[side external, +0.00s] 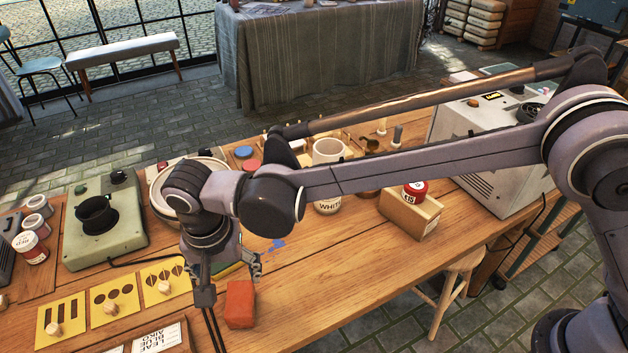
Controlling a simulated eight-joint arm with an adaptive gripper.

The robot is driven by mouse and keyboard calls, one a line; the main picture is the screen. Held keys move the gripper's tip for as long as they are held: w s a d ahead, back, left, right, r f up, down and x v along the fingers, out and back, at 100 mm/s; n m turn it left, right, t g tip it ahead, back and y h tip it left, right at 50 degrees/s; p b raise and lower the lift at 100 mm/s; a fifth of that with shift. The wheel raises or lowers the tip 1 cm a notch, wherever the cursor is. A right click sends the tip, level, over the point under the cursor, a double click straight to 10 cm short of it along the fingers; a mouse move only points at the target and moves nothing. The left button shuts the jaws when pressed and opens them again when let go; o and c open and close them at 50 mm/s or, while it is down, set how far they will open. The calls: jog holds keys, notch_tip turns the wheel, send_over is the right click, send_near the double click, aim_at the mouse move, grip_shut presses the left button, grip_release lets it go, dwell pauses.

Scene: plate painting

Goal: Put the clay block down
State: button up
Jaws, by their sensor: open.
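The clay block (240,304) is a reddish-orange block on the wooden table near its front edge, at the lower left of the middle in the side external view. My gripper (232,283) is open and sits just above and behind the block, with one finger to its left and the other near its upper right. The block looks to be resting on the tabletop. Whether a finger touches it I cannot tell. My wrist hides part of the table behind it.
Yellow stencil cards (113,301) with wooden knobs lie left of the block. A printed sign (158,340) is at the front edge. A green-grey machine (105,222) stands farther left. A wooden box (411,212) with a red-lidded jar stands right. Bare tabletop (320,272) lies right of the block.

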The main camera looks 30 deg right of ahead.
jog(key=w+d+r+n+t+y, duration=0.1)
jog(key=d+r, duration=0.5)
jog(key=d, duration=0.6)
jog(key=w+d+r+n+t+y, duration=0.1)
jog(key=d+r, duration=0.4)
jog(key=d, duration=0.7)
jog(key=s+d+f+n+t, duration=0.1)
jog(key=s+d+t, duration=0.1)
jog(key=s+d, duration=0.3)
jog(key=s+d+f+n+t+h, duration=0.1)
jog(key=s+d, duration=0.5)
jog(key=d, duration=0.8)
jog(key=shift+s+d+f+n+t, duration=0.25)
jog(key=shift+n+t, duration=0.05)
jog(key=shift+t, duration=0.1)
